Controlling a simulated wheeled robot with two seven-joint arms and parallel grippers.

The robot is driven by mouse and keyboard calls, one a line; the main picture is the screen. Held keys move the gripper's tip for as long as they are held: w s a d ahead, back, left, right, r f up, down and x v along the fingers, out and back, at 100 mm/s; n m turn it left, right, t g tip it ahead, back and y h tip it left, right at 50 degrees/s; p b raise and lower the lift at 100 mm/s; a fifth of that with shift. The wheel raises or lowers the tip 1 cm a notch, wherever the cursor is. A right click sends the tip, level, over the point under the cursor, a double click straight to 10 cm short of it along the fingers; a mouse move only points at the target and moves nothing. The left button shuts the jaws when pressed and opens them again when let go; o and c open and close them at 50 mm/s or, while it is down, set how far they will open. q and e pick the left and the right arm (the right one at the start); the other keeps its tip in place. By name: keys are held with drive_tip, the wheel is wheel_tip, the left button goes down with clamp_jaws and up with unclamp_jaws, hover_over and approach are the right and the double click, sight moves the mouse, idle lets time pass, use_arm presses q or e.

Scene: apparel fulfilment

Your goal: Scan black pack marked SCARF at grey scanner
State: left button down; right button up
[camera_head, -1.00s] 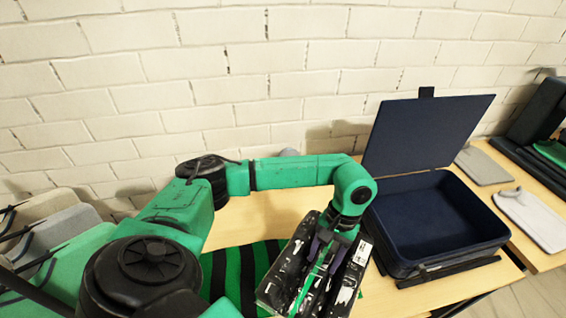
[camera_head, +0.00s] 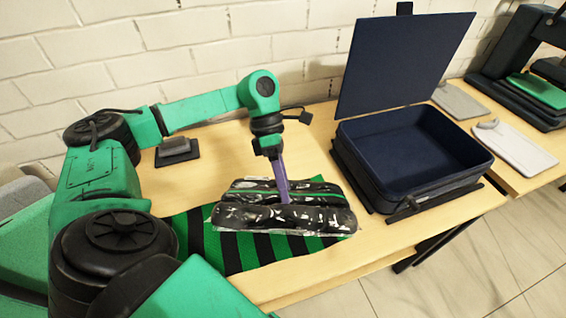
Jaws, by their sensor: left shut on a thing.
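The black pack (camera_head: 290,216) is in clear glossy wrap with a green stripe; I cannot read a SCARF mark on it. My left gripper (camera_head: 284,192) points down and is shut on the pack near its middle, hiding a little of it. The pack is over the right part of a green-and-black striped mat (camera_head: 222,246); I cannot tell whether it touches the mat. My right gripper is not in view.
An open dark blue box (camera_head: 410,185) with its lid raised stands right of the pack. Pale flat items (camera_head: 513,147) and a dark press-like machine (camera_head: 530,70) are farther right. Bare wooden table (camera_head: 215,178) lies between scanner and pack. A brick wall is behind.

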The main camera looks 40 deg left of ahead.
use_arm(q)
drive_tip(key=w+a+f+b, duration=0.2)
drive_tip(key=w+a+f, duration=0.1)
drive_tip(key=w, duration=0.4)
drive_tip(key=shift+a+f+b, duration=0.3)
drive_tip(key=shift+a+b, duration=0.05)
drive_tip(key=shift+a, duration=0.55)
drive_tip(key=shift+r, duration=0.15)
drive_tip(key=s+d+r+p, duration=0.1)
drive_tip(key=d+r+p, duration=0.1)
drive_tip(key=s+d+r+p, duration=0.2)
drive_tip(key=d+r, duration=0.1)
drive_tip(key=s+d+r+p, duration=0.2)
drive_tip(key=shift+s+d+r+p, duration=0.1)
drive_tip(key=shift+d+r+p, duration=0.1)
drive_tip(key=shift+r+p, duration=0.15)
drive_tip(key=shift+s+d+r, duration=0.15)
drive_tip(key=shift+d, duration=0.2)
